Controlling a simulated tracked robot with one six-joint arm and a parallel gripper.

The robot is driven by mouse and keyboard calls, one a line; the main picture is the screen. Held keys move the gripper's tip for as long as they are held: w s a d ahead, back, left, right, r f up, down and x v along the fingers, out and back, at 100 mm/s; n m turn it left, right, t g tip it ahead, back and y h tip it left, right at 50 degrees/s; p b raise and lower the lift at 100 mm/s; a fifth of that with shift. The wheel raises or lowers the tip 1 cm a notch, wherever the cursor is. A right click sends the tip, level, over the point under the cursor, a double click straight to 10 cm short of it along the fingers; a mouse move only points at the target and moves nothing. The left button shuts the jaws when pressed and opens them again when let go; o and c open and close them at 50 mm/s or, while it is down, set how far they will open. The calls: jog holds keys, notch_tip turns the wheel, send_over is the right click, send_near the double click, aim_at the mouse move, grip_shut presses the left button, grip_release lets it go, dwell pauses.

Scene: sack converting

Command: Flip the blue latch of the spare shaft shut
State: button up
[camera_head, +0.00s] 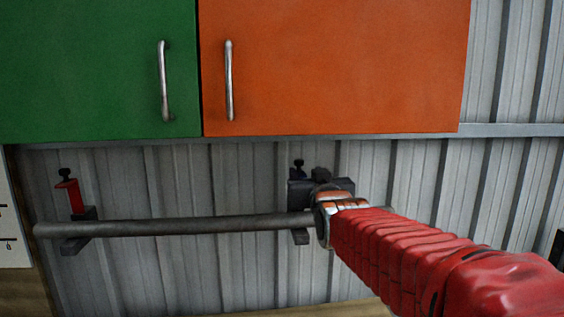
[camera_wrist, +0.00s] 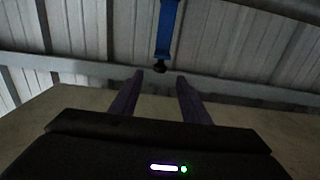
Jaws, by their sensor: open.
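A grey spare shaft (camera_head: 180,226) lies level along the corrugated wall. The blue latch (camera_wrist: 167,30) shows as a narrow strip at the top of the wrist view, with a black knob (camera_wrist: 160,67) at its end. My gripper (camera_wrist: 160,82) is open, its two dark fingers apart, and the knob appears between and just beyond the fingertips. I cannot tell whether they touch. In the head view my gripper is at the shaft's right bracket (camera_head: 299,238) and hides much of it. A black knob stands up there, but blue colour is hard to make out.
A red latch (camera_head: 72,196) stands up at the left bracket (camera_head: 75,246). A green cabinet (camera_head: 85,70) and an orange cabinet (camera_head: 340,70) hang above the shaft, with metal handles. Bare wall lies between the brackets.

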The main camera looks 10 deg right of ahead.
aim_at(297, 161)
jog(key=shift+w, duration=0.1)
jog(key=shift+w, duration=6.85)
jog(key=shift+c, duration=0.4)
grip_shut()
